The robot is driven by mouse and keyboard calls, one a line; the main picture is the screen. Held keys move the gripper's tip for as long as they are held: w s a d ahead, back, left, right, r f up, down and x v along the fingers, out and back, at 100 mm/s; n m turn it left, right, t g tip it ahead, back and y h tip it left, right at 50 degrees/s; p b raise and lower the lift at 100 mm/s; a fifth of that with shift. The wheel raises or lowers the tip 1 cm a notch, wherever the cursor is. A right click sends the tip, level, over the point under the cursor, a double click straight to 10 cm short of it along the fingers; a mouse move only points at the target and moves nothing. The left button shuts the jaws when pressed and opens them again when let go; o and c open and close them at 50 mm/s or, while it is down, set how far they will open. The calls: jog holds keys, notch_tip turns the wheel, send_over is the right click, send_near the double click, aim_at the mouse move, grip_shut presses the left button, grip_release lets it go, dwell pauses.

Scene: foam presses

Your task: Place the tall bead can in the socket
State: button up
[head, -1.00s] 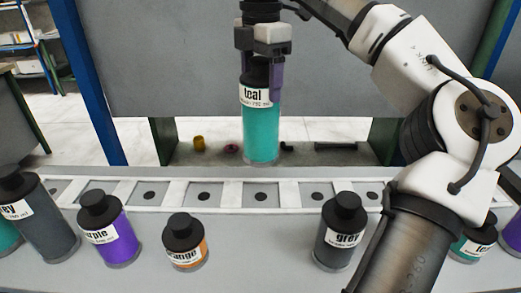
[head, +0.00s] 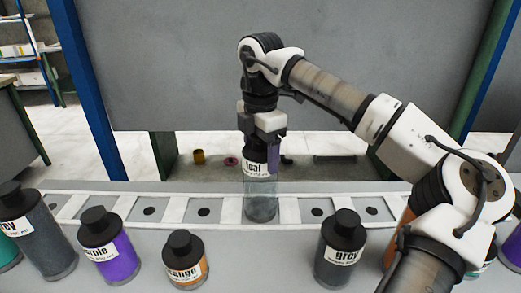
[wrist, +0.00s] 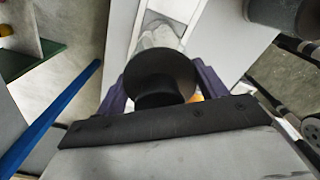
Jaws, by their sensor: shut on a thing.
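The tall can labelled "teal" (head: 258,168) is upright in my gripper (head: 263,148), which is shut around its black upper part. Its lower body now looks clear and greyish, with no teal showing. Its base is over the middle socket of the white-framed strip (head: 231,210), in line with the row of dark round holes. I cannot tell whether the base touches the bottom of that socket, whose hole is hidden behind the can. In the wrist view the black cap (wrist: 158,75) sits between the purple fingers.
On the near bench stand a purple can (head: 117,258), an orange can (head: 185,270), a grey can (head: 335,262) and a taller grey can (head: 42,245) at left. More cans are partly hidden behind my arm at right. Neighbouring sockets (head: 203,212) are empty.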

jog(key=shift+f, duration=0.2)
jog(key=o, duration=1.6)
jog(key=shift+r, duration=0.1)
jog(key=shift+r, duration=0.1)
notch_tip(320, 180, up, 12)
jog(key=shift+r+b, duration=0.1)
jog(key=shift+b, duration=0.3)
